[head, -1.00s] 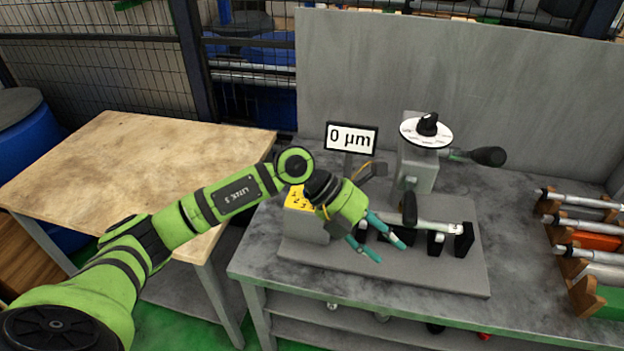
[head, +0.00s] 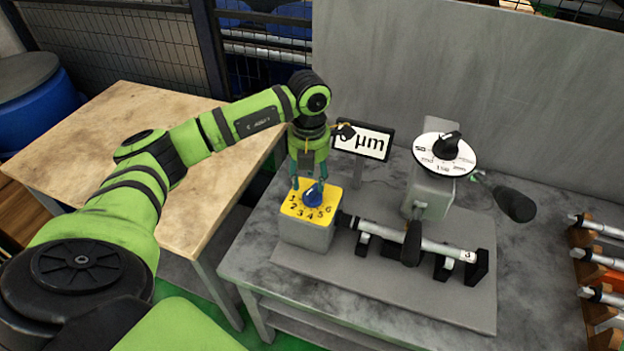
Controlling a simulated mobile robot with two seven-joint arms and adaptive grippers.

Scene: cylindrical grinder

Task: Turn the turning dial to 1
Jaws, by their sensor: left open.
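The turning dial is a blue knob (head: 314,194) on a yellow plate (head: 292,209) marked with numbers from 1 to 6, on top of a grey block (head: 306,235). Its pointer direction is too small to tell. My left gripper (head: 308,184) points down from above, open, with its fingertips at the knob's far side and around its top. I cannot tell whether they touch it. My right gripper is not in the head view.
A display (head: 364,141) ending in "µm" stands behind, partly covered by my left wrist. A white round dial with a black knob (head: 447,146) stands to the right. A metal cylinder (head: 448,248) lies on supports. Several cylinders (head: 604,258) rest at the right edge. The wooden table (head: 120,150) is bare.

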